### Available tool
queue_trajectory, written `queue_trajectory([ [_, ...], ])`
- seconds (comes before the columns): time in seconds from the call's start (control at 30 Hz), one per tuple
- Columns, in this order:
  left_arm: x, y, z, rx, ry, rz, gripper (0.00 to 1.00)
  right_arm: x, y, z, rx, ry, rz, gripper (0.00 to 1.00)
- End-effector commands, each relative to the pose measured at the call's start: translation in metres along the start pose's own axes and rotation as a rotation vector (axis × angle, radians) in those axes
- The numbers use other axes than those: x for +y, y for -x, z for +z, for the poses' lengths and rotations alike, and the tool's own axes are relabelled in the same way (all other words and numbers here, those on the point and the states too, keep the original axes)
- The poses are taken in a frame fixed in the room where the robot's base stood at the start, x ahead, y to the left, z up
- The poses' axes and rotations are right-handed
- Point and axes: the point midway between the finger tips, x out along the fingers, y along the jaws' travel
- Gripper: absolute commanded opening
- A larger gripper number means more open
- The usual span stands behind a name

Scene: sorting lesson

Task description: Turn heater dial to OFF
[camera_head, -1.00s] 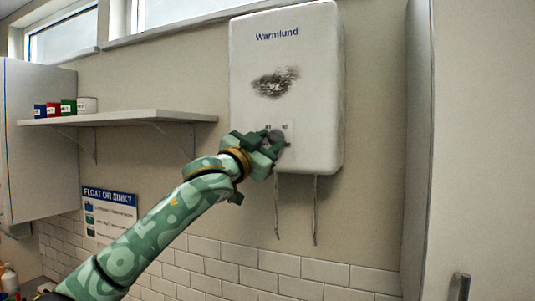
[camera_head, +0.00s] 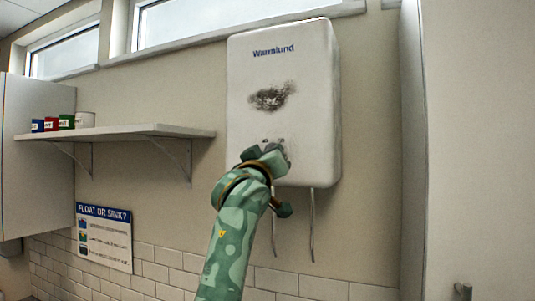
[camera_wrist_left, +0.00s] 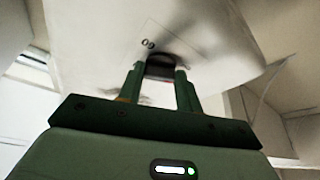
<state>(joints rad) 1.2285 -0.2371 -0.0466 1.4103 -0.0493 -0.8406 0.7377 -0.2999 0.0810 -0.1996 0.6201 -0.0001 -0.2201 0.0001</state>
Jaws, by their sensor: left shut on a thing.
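The white heater (camera_head: 310,110), marked Warmlund, hangs on the wall in the head view, with a dark sooty patch (camera_head: 271,97) on its front. Its dial sits low on the front, mostly hidden behind my left gripper (camera_head: 270,154) in the head view. In the left wrist view my left gripper (camera_wrist_left: 160,75) is shut on the dark dial (camera_wrist_left: 161,68), one finger on each side. A printed mark like "60" shows on the heater's panel just above the dial in that view. The dial's pointer and the OFF mark cannot be made out. My right gripper is not in view.
A wall shelf (camera_head: 150,131) holds several small tins at the left. Two thin pipes (camera_head: 311,225) hang below the heater. A "Float or sink?" poster (camera_head: 104,238) is on the wall below the shelf. A tall pale cabinet (camera_head: 475,140) stands at the right.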

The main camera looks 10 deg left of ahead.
Motion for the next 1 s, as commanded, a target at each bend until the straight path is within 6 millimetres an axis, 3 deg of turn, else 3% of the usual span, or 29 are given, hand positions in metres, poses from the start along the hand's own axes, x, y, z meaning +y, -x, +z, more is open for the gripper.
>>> queue_trajectory([
  [0.3, 0.0017, -0.0003, -0.0003, -0.001, 0.115, -0.047, 0.12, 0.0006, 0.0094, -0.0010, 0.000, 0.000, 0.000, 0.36],
  [0.87, 0.0012, 0.0000, -0.0011, 0.003, 0.139, -0.057, 0.12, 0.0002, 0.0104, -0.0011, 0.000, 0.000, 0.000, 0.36],
  [0.9, 0.0012, 0.0000, -0.0012, 0.003, 0.139, -0.057, 0.46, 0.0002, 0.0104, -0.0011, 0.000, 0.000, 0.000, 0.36],
  [0.93, 0.0012, 0.0000, -0.0012, 0.003, 0.139, -0.057, 0.54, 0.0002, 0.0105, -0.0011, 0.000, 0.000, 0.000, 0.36],
  [1.0, 0.0013, 0.0000, -0.0012, 0.003, 0.138, -0.056, 0.56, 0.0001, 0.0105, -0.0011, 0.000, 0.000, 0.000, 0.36],
])
